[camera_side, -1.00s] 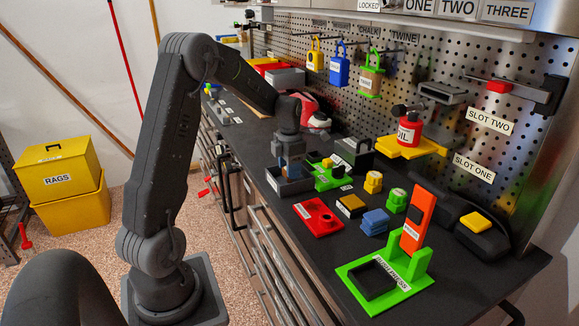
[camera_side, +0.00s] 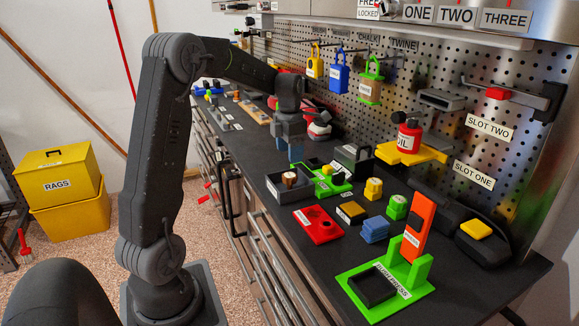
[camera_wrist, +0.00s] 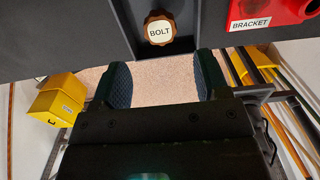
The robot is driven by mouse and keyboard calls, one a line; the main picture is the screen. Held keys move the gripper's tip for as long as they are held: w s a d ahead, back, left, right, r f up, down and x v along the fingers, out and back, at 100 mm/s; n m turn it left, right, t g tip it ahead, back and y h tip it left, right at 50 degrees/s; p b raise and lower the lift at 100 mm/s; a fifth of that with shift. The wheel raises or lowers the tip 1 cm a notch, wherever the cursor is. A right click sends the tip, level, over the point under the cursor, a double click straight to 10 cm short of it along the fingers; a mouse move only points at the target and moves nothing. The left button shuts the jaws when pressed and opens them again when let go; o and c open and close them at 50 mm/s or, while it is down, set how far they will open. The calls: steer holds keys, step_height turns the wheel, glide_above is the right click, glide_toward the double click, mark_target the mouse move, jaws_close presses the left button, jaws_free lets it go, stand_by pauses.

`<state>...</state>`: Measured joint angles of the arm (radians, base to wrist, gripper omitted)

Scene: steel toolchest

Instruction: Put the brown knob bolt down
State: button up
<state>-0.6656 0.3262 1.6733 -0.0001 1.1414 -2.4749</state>
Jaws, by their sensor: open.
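The brown knob bolt (camera_side: 289,179) stands in a dark grey open-topped tray (camera_side: 273,189) on the bench. In the wrist view, the bolt (camera_wrist: 159,28) shows its brown scalloped knob with a round pale cap reading BOLT. My gripper (camera_side: 291,158) is above the tray, clear of the bolt. In the wrist view, the two fingers of my gripper (camera_wrist: 163,76) are spread apart with nothing between them, and the bolt lies beyond their tips. The bolt's lower part is hidden.
A red plate (camera_side: 318,236) labelled BRACKET in the wrist view and a green fixture (camera_side: 338,188) sit close to the tray. A black-and-yellow block (camera_side: 350,212), blue blocks (camera_side: 375,230) and a green press (camera_side: 402,290) stand nearer the camera.

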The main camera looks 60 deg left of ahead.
steer(key=s+d+r+m+t+y, duration=0.1)
steer(key=s+d+r+m, duration=0.25)
steer(key=d+m, duration=0.45)
steer(key=s+d+r+m+t, duration=0.1)
steer(key=s+d+r+m, duration=0.1)
steer(key=d+r+m, duration=0.45)
steer(key=s+d+f+m+t, duration=0.1)
steer(key=s+d+m, duration=0.4)
steer(key=m, duration=0.5)
steer(key=s+d+f+m+t+h, duration=0.1)
steer(key=s+d+f+m+t, duration=0.1)
steer(key=s+d+m, duration=0.4)
steer(key=d+f+m, duration=0.1)
steer(key=d+m, duration=0.1)
steer(key=m, duration=0.3)
steer(key=shift+d+f+t, duration=0.15)
steer(key=shift+t, duration=0.15)
